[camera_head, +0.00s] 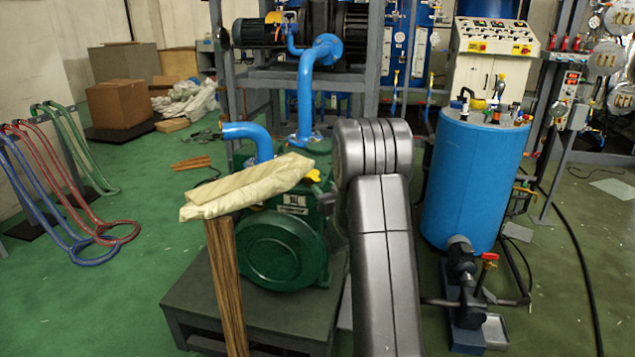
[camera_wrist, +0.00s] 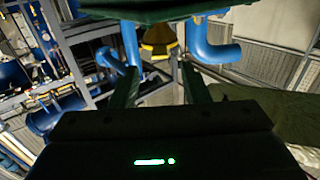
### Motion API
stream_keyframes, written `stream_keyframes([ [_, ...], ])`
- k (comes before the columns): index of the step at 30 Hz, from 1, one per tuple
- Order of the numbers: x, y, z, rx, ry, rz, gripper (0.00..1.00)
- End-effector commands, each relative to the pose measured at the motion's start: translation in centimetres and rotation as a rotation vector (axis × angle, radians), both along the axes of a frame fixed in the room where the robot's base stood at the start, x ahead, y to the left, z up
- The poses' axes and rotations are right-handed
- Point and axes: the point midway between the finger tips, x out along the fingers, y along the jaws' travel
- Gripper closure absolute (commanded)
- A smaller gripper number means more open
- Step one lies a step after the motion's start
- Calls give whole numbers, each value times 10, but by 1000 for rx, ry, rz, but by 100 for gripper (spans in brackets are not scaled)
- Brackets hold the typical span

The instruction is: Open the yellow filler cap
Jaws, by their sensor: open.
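The yellow filler cap (camera_head: 313,175) is on the upper right side of the green pump (camera_head: 285,245), partly covered by a pale cloth-wrapped bundle. In the wrist view, the yellow cap (camera_wrist: 160,38) shows near the top centre, below the green pump edge (camera_wrist: 150,8). My gripper (camera_wrist: 159,70) is open, with its two dark green fingers apart and nothing between them. The cap lies beyond the fingertips, roughly in line with the gap, and looks untouched. In the head view my grey arm hides my gripper.
The cloth-wrapped bundle (camera_head: 250,185) on a wooden handle stands in front of the pump. Blue pipes (camera_head: 308,85) rise from the pump, and a blue pipe elbow (camera_wrist: 212,45) shows near the right finger. A blue tank (camera_head: 474,180) stands right. Green floor at left is partly clear.

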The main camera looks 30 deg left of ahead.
Motion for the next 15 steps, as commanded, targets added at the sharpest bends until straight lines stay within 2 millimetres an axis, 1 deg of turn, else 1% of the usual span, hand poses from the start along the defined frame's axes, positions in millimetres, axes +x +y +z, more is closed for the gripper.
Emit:
stream_keyframes([
  [1,6,9,-1,1,-1,1,58],
  [6,25,31,-1,1,0,1,58],
  [10,34,42,-1,0,0,0,58],
  [15,40,49,0,-1,1,-1,58],
])
